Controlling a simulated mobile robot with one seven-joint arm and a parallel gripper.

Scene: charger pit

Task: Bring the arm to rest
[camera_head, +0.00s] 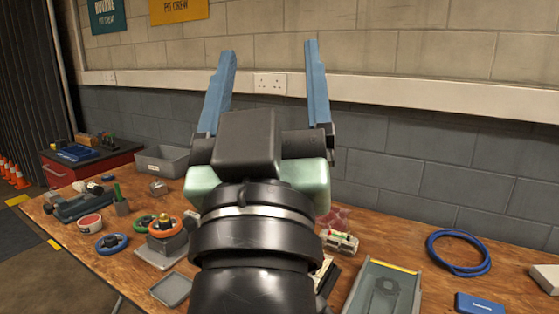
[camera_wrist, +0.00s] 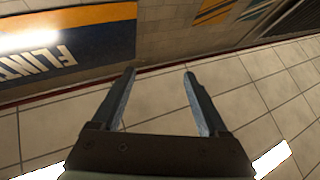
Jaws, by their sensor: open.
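My gripper (camera_head: 268,88) is raised above the wooden workbench (camera_head: 215,214) in the head view, with its two blue fingers pointing up and spread wide. Nothing is between the fingers. In the wrist view my gripper (camera_wrist: 158,85) is also open and empty, facing the wall and its banners. My arm and wrist hide the middle of the bench in the head view.
A grey bin (camera_head: 163,160), rings and small tools stand on the bench's left. A blue cable coil (camera_head: 458,253) and a grey tray (camera_head: 383,288) lie on the right. A block wall (camera_head: 430,165) with a pale ledge (camera_head: 420,99) runs behind the bench.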

